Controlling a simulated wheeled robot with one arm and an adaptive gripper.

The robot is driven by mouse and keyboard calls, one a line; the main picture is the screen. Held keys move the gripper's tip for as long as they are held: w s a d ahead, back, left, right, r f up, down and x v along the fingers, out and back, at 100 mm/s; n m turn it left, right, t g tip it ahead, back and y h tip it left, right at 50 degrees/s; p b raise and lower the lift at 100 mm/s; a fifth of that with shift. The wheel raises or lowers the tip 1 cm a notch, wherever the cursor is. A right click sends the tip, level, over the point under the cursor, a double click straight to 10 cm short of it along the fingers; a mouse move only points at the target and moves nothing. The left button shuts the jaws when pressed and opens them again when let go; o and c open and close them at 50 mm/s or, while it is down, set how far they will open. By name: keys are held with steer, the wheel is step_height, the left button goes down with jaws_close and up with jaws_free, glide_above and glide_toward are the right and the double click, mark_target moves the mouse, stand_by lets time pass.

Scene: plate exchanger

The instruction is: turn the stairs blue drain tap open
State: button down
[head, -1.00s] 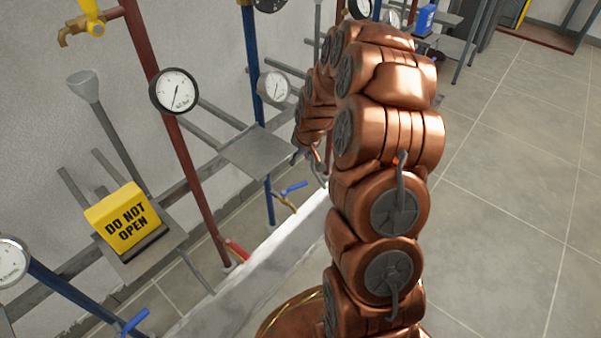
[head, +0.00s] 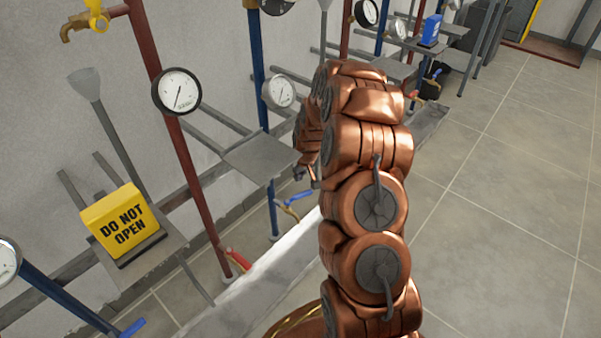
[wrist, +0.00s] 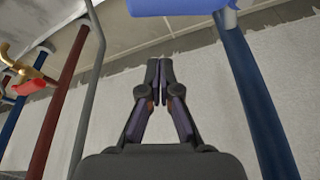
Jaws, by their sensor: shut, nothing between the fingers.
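My gripper (wrist: 160,68) is shut and empty in the wrist view, in front of a pale wall. A blue piece (wrist: 180,6), cut off by the top edge, lies beyond the fingertips and apart from them; it looks like a tap handle. A blue pipe (wrist: 250,90) stands to the right. In the head view, a blue-handled tap (head: 296,197) with a brass body sits low on the middle blue pipe, just below my arm's end. Another blue handle (head: 132,327) shows at the lower left. No stairs show, so I cannot tell which tap is the stairs one.
A red pipe (head: 185,160) has a gauge (head: 177,91) and a red handle (head: 240,260). A yellow "DO NOT OPEN" box (head: 120,223) stands on a grey shelf. Another shelf (head: 262,156) is beside my arm. Open tiled floor (head: 500,240) lies to the right.

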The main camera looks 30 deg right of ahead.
mark_target(298, 197)
steer(key=s+b, duration=0.1)
steer(key=s+f+b, duration=0.1)
steer(key=s, duration=0.1)
steer(key=shift+s+a, duration=0.1)
steer(key=shift+s, duration=0.2)
steer(key=shift+s, duration=0.1)
stand_by(0.5)
